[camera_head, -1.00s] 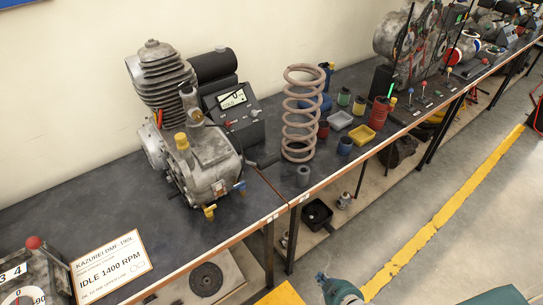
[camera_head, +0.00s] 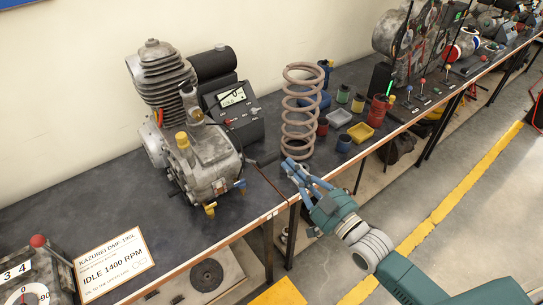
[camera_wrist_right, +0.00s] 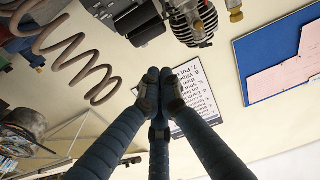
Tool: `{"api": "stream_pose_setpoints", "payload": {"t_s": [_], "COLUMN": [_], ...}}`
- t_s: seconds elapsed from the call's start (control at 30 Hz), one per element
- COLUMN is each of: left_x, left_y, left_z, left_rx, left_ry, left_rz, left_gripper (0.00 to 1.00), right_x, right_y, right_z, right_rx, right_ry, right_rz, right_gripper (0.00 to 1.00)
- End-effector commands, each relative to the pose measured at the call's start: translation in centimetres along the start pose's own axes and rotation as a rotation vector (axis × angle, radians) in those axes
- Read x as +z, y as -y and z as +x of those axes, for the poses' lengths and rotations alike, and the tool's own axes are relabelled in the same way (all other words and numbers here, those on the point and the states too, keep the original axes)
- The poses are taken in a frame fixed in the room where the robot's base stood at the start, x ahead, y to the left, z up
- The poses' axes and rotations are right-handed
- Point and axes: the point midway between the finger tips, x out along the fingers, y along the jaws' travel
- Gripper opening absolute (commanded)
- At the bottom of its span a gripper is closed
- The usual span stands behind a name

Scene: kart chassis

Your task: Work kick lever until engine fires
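The finned grey engine (camera_head: 205,165) stands upright on the dark bench. A dark lever (camera_head: 266,159) sticks out from its right side, low over the bench top; I take it for the kick lever. Its outer end is hard to make out behind my gripper. My right gripper (camera_head: 293,167) is at the bench's front edge, below the coil spring and right of the lever. I see no contact with the lever. In the right wrist view its fingertips (camera_wrist_right: 159,90) look close together with nothing visible between them; the head view shows a gap between fingers. My left gripper is out of view.
A tall coil spring (camera_head: 299,112) stands right of the engine, near my gripper. An idle placard (camera_head: 113,263) lies at front left.

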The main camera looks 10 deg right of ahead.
Motion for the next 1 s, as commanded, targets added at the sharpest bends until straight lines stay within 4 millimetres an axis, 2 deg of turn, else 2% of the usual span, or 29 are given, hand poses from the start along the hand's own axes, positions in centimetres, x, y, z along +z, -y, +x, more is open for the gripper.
{"api": "stream_pose_setpoints", "payload": {"t_s": [0.17,0.27,0.7,0.73,0.8,1.0], "left_x": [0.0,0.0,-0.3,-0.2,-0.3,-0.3], "left_y": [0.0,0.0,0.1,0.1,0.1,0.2], "left_z": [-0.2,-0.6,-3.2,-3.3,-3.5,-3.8], "left_rx": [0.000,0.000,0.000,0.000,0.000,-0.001], "left_ry": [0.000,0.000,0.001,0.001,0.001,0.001], "left_rz": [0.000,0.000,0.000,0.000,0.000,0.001], "left_gripper": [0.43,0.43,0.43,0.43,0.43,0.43], "right_x": [-0.1,-0.2,-0.3,0.8,1.9,3.5], "right_y": [-0.1,-0.1,0.0,-0.1,-0.1,-0.1], "right_z": [0.4,1.5,10.5,9.9,9.4,8.8], "right_rx": [0.002,0.002,0.001,0.002,0.001,0.001], "right_ry": [0.000,-0.002,-0.001,0.009,0.008,0.002], "right_rz": [0.000,0.001,0.000,0.000,0.000,0.000], "right_gripper": [0.00,0.00,0.00,0.00,0.00,0.00]}}
